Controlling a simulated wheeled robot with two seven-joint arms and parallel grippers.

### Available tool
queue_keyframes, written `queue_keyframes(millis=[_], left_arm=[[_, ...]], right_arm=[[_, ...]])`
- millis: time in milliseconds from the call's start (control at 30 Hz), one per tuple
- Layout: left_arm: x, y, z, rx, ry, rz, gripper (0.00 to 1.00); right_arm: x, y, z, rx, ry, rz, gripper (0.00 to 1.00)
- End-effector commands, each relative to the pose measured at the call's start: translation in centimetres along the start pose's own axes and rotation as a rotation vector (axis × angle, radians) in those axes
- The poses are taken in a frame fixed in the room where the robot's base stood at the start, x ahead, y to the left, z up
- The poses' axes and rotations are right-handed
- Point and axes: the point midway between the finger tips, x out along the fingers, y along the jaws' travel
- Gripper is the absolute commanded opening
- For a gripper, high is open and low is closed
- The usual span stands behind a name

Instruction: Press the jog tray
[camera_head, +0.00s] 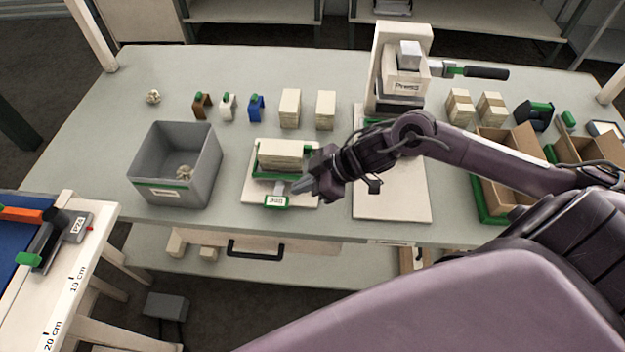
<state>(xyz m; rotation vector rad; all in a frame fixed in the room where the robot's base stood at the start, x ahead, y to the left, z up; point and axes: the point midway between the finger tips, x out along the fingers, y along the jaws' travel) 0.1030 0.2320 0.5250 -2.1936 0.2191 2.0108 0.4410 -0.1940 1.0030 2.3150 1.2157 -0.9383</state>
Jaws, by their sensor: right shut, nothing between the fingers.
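The jog tray (252,188) is a pale board with green rails on the table, left of centre in the head view. A stack of cream paper blocks (281,153) lies on it, and a small green label tab (276,202) is at its front. My right gripper (298,188) is shut and empty. Its tips are at the tray's front right part, next to the tab; I cannot tell whether they touch it. My right arm hides part of the tray's right side. My left gripper is not in view.
A grey bin (176,162) stands left of the tray. A press (402,75) with a dark lever stands behind my right arm, and a pale board (392,203) lies right of the tray. Small clips and paper stacks line the back. Cardboard boxes (508,150) are at right.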

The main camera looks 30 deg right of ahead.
Motion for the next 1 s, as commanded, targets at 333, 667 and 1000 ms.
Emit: queue_keyframes(millis=[333, 667, 1000], left_arm=[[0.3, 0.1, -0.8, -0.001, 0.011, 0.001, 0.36], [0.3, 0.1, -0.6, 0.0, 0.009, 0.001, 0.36], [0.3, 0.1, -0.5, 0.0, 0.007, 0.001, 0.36]], right_arm=[[-3.3, -0.3, -0.1, -0.002, 0.001, -0.001, 0.0], [-3.4, -0.3, -0.2, -0.002, 0.003, -0.001, 0.0], [-3.4, -0.3, -0.2, -0.002, 0.003, -0.001, 0.0]])
